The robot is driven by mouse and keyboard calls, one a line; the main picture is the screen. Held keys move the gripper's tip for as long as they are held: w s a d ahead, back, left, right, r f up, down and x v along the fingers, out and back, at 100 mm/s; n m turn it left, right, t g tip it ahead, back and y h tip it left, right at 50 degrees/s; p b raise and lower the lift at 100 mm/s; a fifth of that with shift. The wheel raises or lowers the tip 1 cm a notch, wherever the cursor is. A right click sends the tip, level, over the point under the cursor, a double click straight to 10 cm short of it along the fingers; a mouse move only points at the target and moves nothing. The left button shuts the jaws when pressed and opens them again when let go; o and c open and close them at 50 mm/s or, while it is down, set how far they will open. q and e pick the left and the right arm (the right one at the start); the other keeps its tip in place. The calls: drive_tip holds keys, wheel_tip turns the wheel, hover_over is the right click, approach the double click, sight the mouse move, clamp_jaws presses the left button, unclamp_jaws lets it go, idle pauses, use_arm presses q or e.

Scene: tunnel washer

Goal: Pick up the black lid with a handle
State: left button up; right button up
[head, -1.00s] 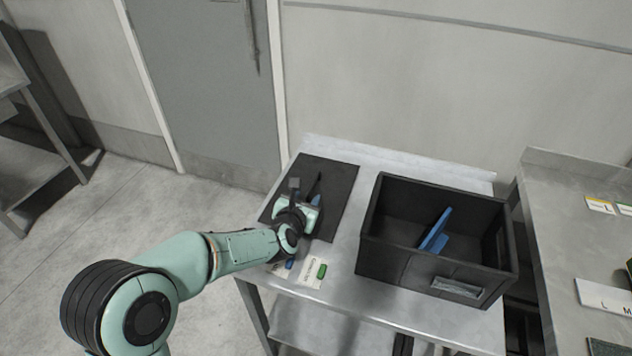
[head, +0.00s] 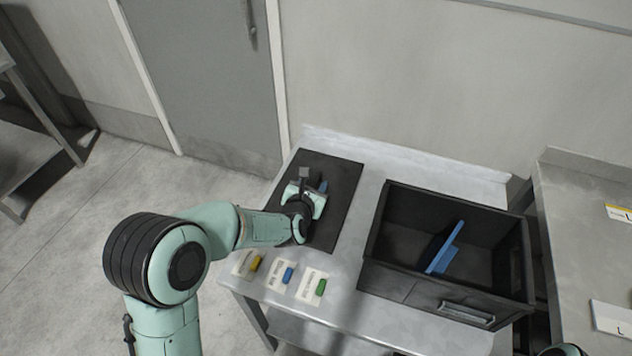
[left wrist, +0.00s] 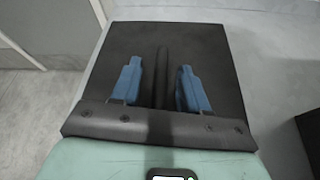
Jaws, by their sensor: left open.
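The black lid (head: 343,190) lies flat on the metal table as a dark square slab. In the left wrist view the lid (left wrist: 205,45) fills the middle, with its dark bar handle (left wrist: 161,75) running lengthwise. My left gripper (head: 318,187) is over the lid in the head view. In the left wrist view its two blue fingers (left wrist: 160,80) are open, one on each side of the handle, with gaps visible. I cannot tell how far the fingertips are above the lid. The gripper hides most of the handle in the head view. My right gripper is not in view.
A black open box (head: 400,285) with a blue divider (head: 444,248) stands right of the lid on the table. Cards with yellow, blue and green pieces (head: 320,287) lie at the front edge. Another metal table (head: 580,240) is at the right. A wall is behind.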

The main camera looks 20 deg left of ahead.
use_arm(q)
drive_tip(key=shift+w, duration=0.1)
drive_tip(key=shift+s, duration=0.2)
clamp_jaws()
wheel_tip(320, 180, up, 12)
drive_tip(key=p, duration=0.4)
wheel_tip(320, 180, up, 8)
drive_tip(key=p, duration=0.4)
hover_over(313, 183)
